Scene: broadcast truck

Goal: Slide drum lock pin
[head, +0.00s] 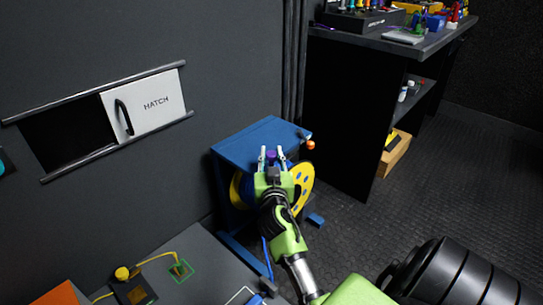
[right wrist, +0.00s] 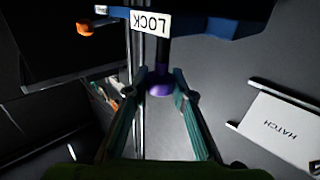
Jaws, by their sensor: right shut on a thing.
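The lock pin's purple knob (head: 271,157) shows at the front of the blue drum stand (head: 255,140). In the right wrist view the purple knob (right wrist: 160,88) sits on a dark shaft below the white LOCK label (right wrist: 150,22). My right gripper (head: 272,153) is shut on the knob, one finger on each side of it. The yellow drum (head: 304,180) is under the stand's top, partly hidden behind my right gripper and arm. My left gripper is not in view.
An orange knob (head: 310,145) sticks out at the stand's right corner. A white sliding HATCH door (head: 150,105) is on the wall at left. A dark workbench (head: 350,110) stands at right. A grey surface with a yellow-cabled device (head: 133,288) is at lower left.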

